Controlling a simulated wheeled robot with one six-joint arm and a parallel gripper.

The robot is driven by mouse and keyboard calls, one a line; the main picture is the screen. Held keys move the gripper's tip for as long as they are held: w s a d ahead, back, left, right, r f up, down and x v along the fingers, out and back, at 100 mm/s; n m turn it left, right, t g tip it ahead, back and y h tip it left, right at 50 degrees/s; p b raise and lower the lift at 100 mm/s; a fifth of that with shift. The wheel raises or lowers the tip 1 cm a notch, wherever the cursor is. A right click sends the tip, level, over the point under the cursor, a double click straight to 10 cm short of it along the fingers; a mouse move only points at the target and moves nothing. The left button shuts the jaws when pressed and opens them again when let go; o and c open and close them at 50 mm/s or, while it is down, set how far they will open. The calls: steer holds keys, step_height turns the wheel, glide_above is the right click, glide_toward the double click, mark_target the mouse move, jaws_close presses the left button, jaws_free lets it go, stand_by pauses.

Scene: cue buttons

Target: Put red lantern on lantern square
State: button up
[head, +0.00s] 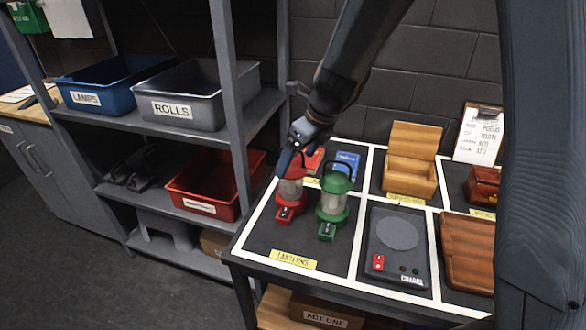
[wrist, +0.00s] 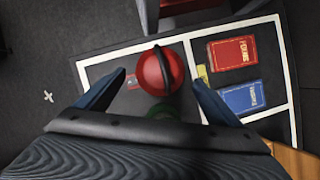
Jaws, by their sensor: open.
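The red lantern (head: 290,192) stands upright in the left part of the lantern square (head: 262,236), a white-outlined dark area with a yellow LANTERNS label. The green lantern (head: 332,205) stands close to its right in the same square. My gripper (head: 288,160) is at the red lantern's top and hides part of it. In the wrist view, the red lantern's round top and dark handle (wrist: 160,70) show between the open fingers (wrist: 158,78), with a gap on both sides. The green lantern is only a dim shape there.
Red and blue books (head: 346,162) lie behind the lanterns. A black device with a round plate (head: 397,235) is to the right, with a wooden box (head: 410,165) behind it. Shelves with bins, including a red bin (head: 205,190), stand left of the table.

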steer(key=v, duration=0.5)
steer(key=shift+d+r, duration=0.1)
steer(key=shift+r, duration=0.15)
steer(key=shift+s, duration=0.1)
